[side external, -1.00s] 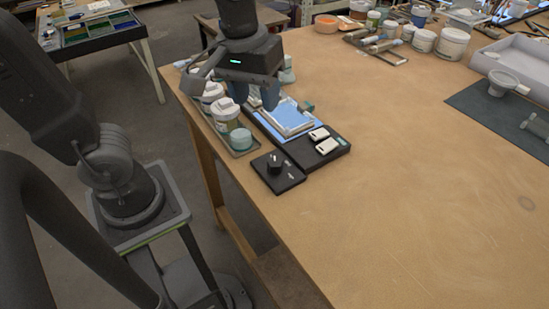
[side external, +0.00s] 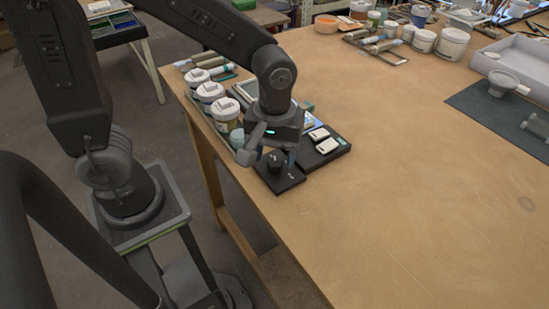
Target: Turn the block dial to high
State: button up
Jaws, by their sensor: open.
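The block dial is a dark round knob (side external: 275,160) on a flat black square base (side external: 284,181) near the table's left edge. Small pale marks show on the base, too small to read. My gripper (side external: 272,158) is pointing down just above and around the knob's place, with its jaws open. One finger shows at the right of the knob. I cannot tell whether a finger touches the knob, and part of the knob is hidden by my gripper. The dial's setting cannot be read.
A black panel (side external: 335,154) with two white blocks (side external: 323,139) lies right behind the dial. Lidded jars (side external: 211,93) stand in a tray to the left. Behind are more jars (side external: 453,44) and a grey mat (side external: 500,115). The table's front right (side external: 420,210) is clear.

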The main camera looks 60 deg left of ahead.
jog(key=shift+f, duration=1.05)
jog(key=c, duration=0.9)
